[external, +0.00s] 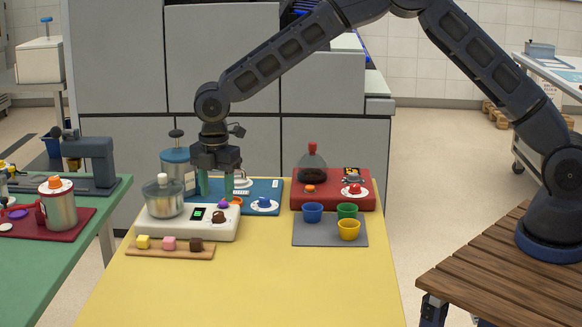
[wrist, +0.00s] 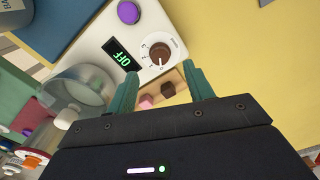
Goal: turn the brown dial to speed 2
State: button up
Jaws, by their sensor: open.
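The brown dial (external: 218,217) sits on top of a white machine (external: 190,229) at the left of the yellow table. In the wrist view the dial (wrist: 159,54) has a ring of marks around it, too small to read with certainty. My gripper (external: 216,192) is open and empty, pointing down above the machine's rear part. In the wrist view its green fingertips (wrist: 160,78) are spread to either side, just short of the dial, and do not touch it.
A purple button (wrist: 128,12) is close to the dial. A clear lidded bowl (external: 164,197) stands on the machine's left. Colored cubes lie on a wooden board (external: 150,252) in front. A blue machine (external: 268,188) is behind, and a red one (external: 333,203) is right.

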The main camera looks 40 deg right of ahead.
aim_at(218, 213)
jog(key=shift+f, duration=2.7)
jog(key=c, duration=1)
